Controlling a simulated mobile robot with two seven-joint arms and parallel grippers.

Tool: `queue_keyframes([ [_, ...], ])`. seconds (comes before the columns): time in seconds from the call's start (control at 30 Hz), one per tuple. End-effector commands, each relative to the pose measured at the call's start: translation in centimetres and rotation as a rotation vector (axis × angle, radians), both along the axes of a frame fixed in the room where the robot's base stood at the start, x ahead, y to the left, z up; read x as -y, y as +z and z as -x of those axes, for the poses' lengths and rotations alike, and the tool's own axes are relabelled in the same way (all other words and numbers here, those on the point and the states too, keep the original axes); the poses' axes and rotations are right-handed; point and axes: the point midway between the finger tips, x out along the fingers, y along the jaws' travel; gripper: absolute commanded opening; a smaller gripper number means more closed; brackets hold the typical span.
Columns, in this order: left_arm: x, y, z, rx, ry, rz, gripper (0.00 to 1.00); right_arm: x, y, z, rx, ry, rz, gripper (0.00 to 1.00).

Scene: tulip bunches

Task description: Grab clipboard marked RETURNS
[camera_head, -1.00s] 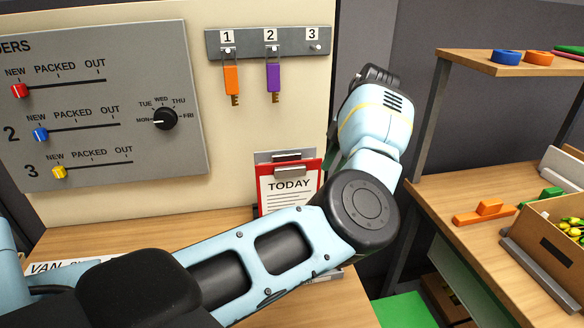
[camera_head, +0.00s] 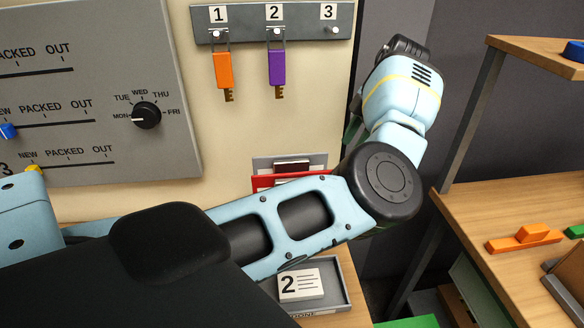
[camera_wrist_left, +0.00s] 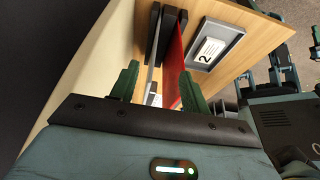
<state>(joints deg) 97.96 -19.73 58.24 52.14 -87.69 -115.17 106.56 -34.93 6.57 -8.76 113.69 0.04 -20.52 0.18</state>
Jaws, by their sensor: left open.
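A red clipboard (camera_head: 262,184) stands upright against the cream panel, mostly hidden behind my left arm. A grey clipboard (camera_head: 318,160) shows just behind and above it. I cannot read the word RETURNS on either. In the wrist view the grey board (camera_wrist_left: 151,55) and the red board (camera_wrist_left: 178,62) are seen edge-on, with dark clips. My left gripper (camera_wrist_left: 160,74) is open, its green fingers on either side of the two boards in the picture; I cannot tell whether they reach around them. In the head view the gripper (camera_head: 352,127) is mostly hidden by my wrist. My right gripper is not in view.
A grey tray (camera_head: 345,292) with a card marked 2 lies on the table beside the clipboards. Orange (camera_head: 223,70) and purple (camera_head: 277,68) keys hang above on a hook rail (camera_head: 246,23). A wooden shelf unit (camera_head: 466,215) stands at right.

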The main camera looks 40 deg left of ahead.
Motion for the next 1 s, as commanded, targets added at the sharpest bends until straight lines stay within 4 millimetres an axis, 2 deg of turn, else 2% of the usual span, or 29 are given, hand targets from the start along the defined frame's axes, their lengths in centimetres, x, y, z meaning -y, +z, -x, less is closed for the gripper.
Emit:
queue_keyframes([
  [0.27,-1.8,0.4,2.4,0.005,0.004,0.0,0.46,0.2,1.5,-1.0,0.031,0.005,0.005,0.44],
  [0.7,-6.2,0.3,7.7,0.004,0.003,-0.001,0.46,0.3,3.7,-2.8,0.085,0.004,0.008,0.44],
  [1.0,-6.9,0.0,8.5,0.0,0.0,0.0,0.46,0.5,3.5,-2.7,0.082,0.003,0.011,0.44],
])
